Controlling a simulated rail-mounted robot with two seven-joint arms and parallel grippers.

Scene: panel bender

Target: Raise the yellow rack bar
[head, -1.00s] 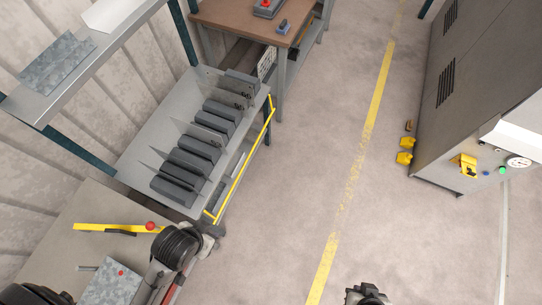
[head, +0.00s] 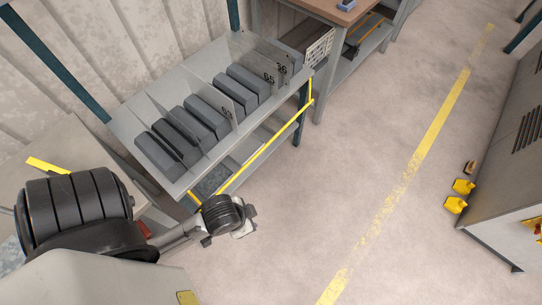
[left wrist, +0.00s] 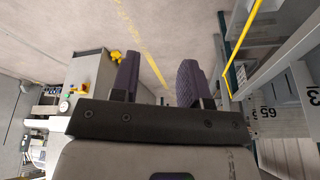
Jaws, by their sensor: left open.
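The yellow rack bar (head: 265,146) runs along the front edge of the grey rack shelf, with a short bent end at the far corner. It hangs at about shelf height or a little below. It also shows at the upper right of the left wrist view (left wrist: 240,48). My left gripper (head: 243,230) is just in front of the bar's near end, over the floor, apart from the bar. In the left wrist view the two purple-grey fingers (left wrist: 158,75) are spread with nothing between them. My right gripper is out of view.
Several grey blocks with thin dividers stand on the rack shelf (head: 180,192). Teal posts (head: 301,112) carry the rack. A workbench (head: 330,8) stands beyond it. A grey machine (head: 500,190) is at the right. The floor between is clear.

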